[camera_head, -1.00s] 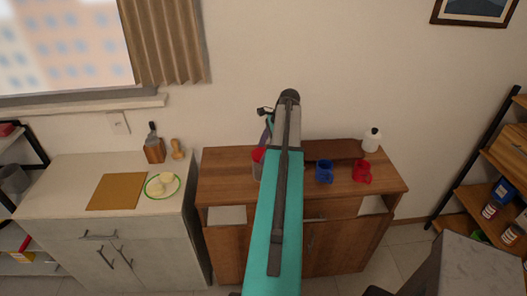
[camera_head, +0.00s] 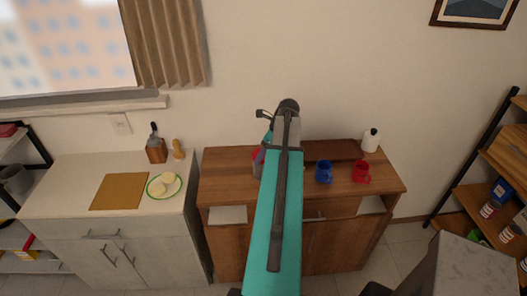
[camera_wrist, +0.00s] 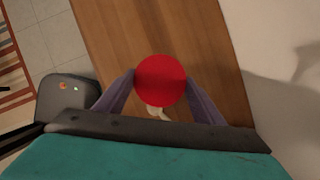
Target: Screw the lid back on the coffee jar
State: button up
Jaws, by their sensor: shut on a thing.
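The red round lid (camera_wrist: 160,78) sits between the two purple fingers of my gripper (camera_wrist: 160,84) in the wrist view, which are shut on its sides. The lid is seen from above and hides most of what is beneath it. A small pale shape (camera_wrist: 156,112) shows just under its lower edge; I cannot tell what it is. In the head view, a bit of red (camera_head: 256,155) and part of what looks like the jar (camera_head: 257,169) show left of my arm, on the wooden cabinet. My arm hides the rest, so I cannot tell whether the lid touches the jar.
The wooden cabinet (camera_head: 225,180) also bears a blue mug (camera_head: 324,172), a red mug (camera_head: 361,172), a brown tray (camera_head: 335,149) and a white bottle (camera_head: 371,140). A white counter (camera_head: 80,180) stands left, shelves (camera_head: 490,205) right. The wall is close behind.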

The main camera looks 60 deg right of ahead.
jog(key=shift+a+m+h, duration=0.1)
jog(key=shift+m+h, duration=0.5)
jog(key=shift+m, duration=0.9)
jog(key=shift+a+m+h, duration=0.2)
jog(key=shift+m+h, duration=0.4)
jog(key=shift+m, duration=1.1)
jog(key=shift+w+f+m+g+h, duration=0.1)
jog(key=shift+m+g+h, duration=0.35)
jog(key=shift+m, duration=0.95)
jog(key=shift+m+g+h, duration=0.45)
jog(key=shift+m, duration=0.95)
jog(key=o, duration=0.9)
